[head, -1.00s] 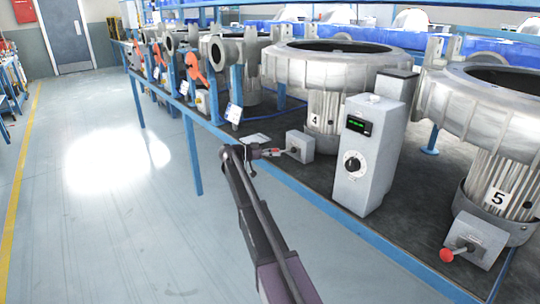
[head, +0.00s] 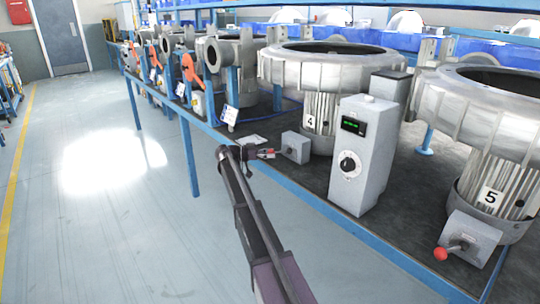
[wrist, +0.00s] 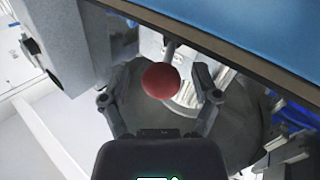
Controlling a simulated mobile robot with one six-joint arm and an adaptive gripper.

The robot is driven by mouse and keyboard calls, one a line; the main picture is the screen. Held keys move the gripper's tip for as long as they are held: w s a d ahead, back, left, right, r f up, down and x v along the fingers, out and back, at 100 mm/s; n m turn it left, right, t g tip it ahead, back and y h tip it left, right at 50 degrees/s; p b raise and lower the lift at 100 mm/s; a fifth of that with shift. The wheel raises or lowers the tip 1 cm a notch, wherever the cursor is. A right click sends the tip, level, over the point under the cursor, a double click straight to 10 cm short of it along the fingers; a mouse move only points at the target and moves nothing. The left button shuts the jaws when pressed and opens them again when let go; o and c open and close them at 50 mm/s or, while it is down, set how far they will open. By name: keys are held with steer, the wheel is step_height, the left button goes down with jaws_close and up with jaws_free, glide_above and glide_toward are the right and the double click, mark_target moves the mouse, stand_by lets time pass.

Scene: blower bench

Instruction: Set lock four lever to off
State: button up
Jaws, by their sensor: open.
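The lock four lever box (head: 297,147) is a small grey box on the bench edge beside the blower marked 4 (head: 309,121). Its lever points left, out toward the aisle, and my gripper (head: 266,154) is at its outer end. In the wrist view the lever's red ball knob (wrist: 161,80) sits between the two spread fingers of my gripper (wrist: 158,98). The fingers are open, with gaps showing on both sides of the knob. The knob is small and partly covered in the head view.
A grey control box (head: 362,160) with a green display and a dial stands right of lever four. Blower five (head: 491,197) has its own red-knobbed lever (head: 441,253). The blue bench rail (head: 350,228) runs along the front. The aisle floor (head: 110,220) at left is clear.

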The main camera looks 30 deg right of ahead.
steer(key=shift+v, duration=0.85)
steer(key=v, duration=1)
steer(key=shift+a, duration=0.15)
